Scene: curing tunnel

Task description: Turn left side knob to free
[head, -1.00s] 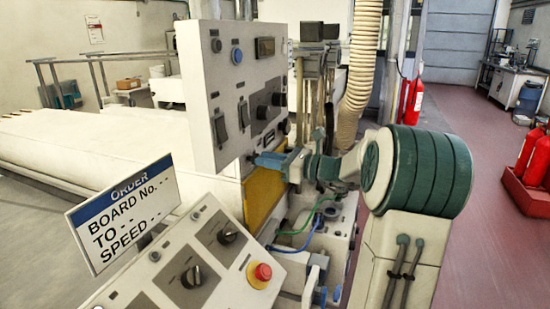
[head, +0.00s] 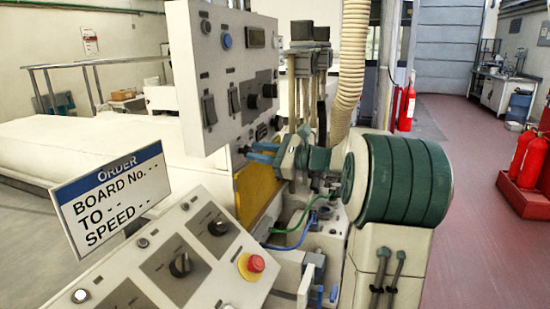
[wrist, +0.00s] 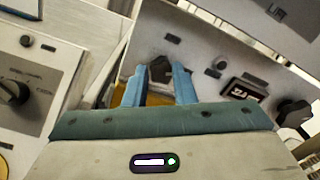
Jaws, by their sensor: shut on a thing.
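The upright grey-white control panel (head: 215,75) stands left of my arm in the head view. My gripper (head: 250,152) is at the panel's lower edge, with its blue fingers pointing left at it. In the wrist view my gripper (wrist: 157,88) has a dark knob (wrist: 160,70) between its blue fingers, and it is shut on that knob. The knob is on the panel face, and its pointer direction is hard to read. In the head view the held knob is hidden by the fingers and panel edge.
Another dark knob (wrist: 293,112) and a small display (wrist: 243,90) sit right of the fingers. The sloped console (head: 150,265) carries knobs and a red stop button (head: 256,263). An order sign (head: 110,200) stands at left.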

